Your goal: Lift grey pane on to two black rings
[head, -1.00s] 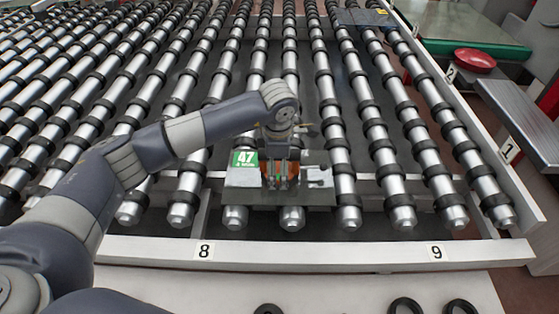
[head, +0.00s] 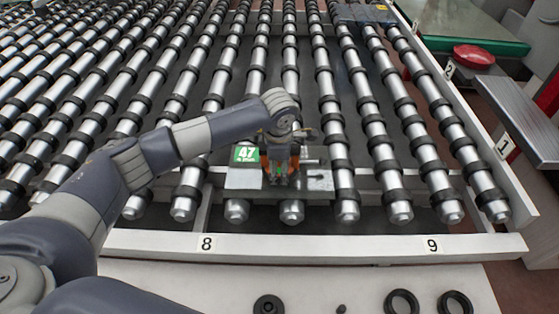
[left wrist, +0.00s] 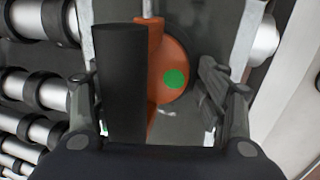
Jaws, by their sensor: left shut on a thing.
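The grey pane (head: 242,181) lies across the roller ends near the front rail, with a green label marked 47 at its far left corner. An orange and black lifter (head: 268,163) stands on the pane. In the left wrist view its black handle (left wrist: 121,80) and orange body with a green dot (left wrist: 174,58) sit between my fingers. My left gripper (head: 278,174) is shut on this lifter, above the pane. Two black rings (head: 402,303) (head: 455,303) lie on the pale surface at the front right. My right gripper is out of view.
The white front rail (head: 320,247), numbered 8 and 9, stands between the rollers and the pale surface. A round black piece (head: 268,306) and a small dark piece (head: 341,309) lie left of the rings. A red dish (head: 474,55) is at the far right.

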